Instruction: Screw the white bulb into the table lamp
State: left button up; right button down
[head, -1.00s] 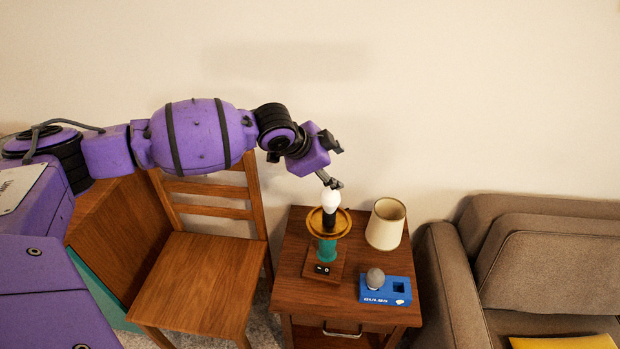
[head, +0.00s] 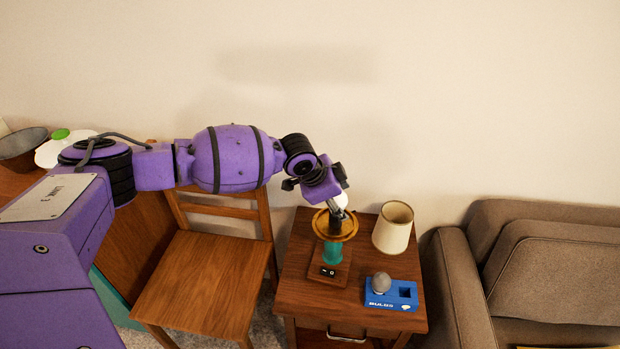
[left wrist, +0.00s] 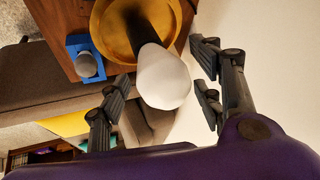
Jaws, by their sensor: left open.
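The white bulb (head: 341,199) stands on the black socket of the table lamp, which has a teal stem (head: 332,252) and a round brass-coloured dish (head: 348,229). How deep the bulb sits cannot be told. My left gripper (head: 338,210) is at the lamp top and partly hides the bulb and socket in the head view. In the left wrist view the bulb (left wrist: 164,82) is between the spread fingers of the open gripper, with gaps on both sides. The brass dish (left wrist: 110,30) shows beyond it. My right gripper is not in view.
A cream lampshade (head: 393,227) stands on the side table (head: 300,287) right of the lamp. A blue bulb holder (head: 403,294) with a grey bulb (head: 381,282) is in front of it. A wooden chair (head: 205,285) is left, a brown sofa (head: 540,260) right.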

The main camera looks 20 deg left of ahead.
pick_arm(q)
jog(key=shift+r, duration=0.1)
jog(key=c, duration=1.2)
jog(key=shift+f+m+b, duration=0.2)
jog(key=shift+m+b, duration=0.1)
jog(key=shift+m+g+h+b, duration=0.3)
jog(key=shift+m+h+b, duration=0.2)
jog(key=shift+m, duration=0.2)
jog(key=shift+r, duration=0.1)
jog(key=shift+s+f+m+g+h+b, duration=0.1)
jog(key=shift+f+m+g+h+b, duration=0.15)
jog(key=shift+m+b, duration=0.45)
jog(key=shift+r+m+g+h+b, duration=0.1)
jog(key=shift+m+g+h+b, duration=0.4)
jog(key=shift+m+b, duration=0.65)
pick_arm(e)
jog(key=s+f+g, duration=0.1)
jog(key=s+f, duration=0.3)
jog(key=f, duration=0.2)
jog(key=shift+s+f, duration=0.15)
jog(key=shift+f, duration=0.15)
